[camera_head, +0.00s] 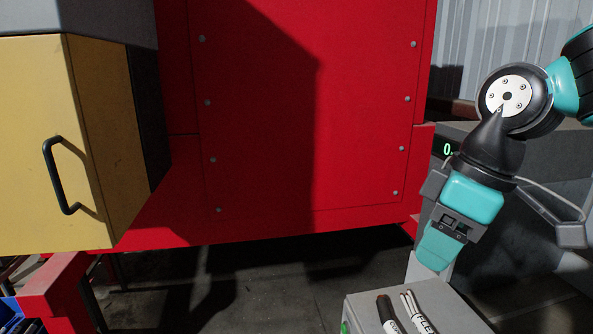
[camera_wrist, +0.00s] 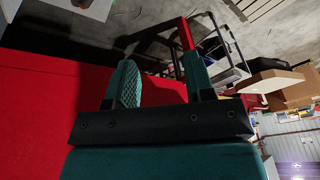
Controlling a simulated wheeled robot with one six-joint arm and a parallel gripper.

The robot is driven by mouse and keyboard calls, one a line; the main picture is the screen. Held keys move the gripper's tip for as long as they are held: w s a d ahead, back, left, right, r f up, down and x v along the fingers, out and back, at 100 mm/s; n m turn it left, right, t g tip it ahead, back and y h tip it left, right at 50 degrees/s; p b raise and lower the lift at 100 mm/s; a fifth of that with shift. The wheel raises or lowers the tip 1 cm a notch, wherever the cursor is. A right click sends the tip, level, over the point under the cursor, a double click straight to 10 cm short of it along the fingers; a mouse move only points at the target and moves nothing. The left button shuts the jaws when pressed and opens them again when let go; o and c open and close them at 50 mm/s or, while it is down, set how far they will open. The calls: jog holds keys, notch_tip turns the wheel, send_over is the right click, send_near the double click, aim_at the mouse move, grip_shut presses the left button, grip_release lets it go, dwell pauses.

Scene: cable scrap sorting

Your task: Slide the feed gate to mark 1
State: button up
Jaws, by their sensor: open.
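I cannot make out a feed gate or a numbered mark in either view. A large red machine housing (camera_head: 262,120) with bolted panels fills the middle of the head view and the left of the wrist view (camera_wrist: 45,105). A yellow box with a black handle (camera_head: 58,178) is at the left of the head view; I cannot tell whether it belongs to the gate. My gripper (camera_head: 437,248) hangs at the right, pointing down. In the wrist view its two teal fingers (camera_wrist: 160,72) stand apart with nothing held between them.
A grey box (camera_head: 362,314) with labelled cylinders on top stands below my gripper. A blue bin (camera_head: 12,315) is at the lower left. Dark floor shows under the red housing.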

jog(key=s+a+f+m, duration=0.1)
jog(key=s+f+m, duration=0.1)
jog(key=s, duration=0.4)
jog(key=s+a+f+m+g+y, duration=0.1)
jog(key=s+f+m, duration=0.1)
jog(key=s, duration=0.3)
jog(key=shift+s+a+f, duration=0.35)
jog(key=shift+f, duration=0.25)
jog(key=shift+c, duration=0.6)
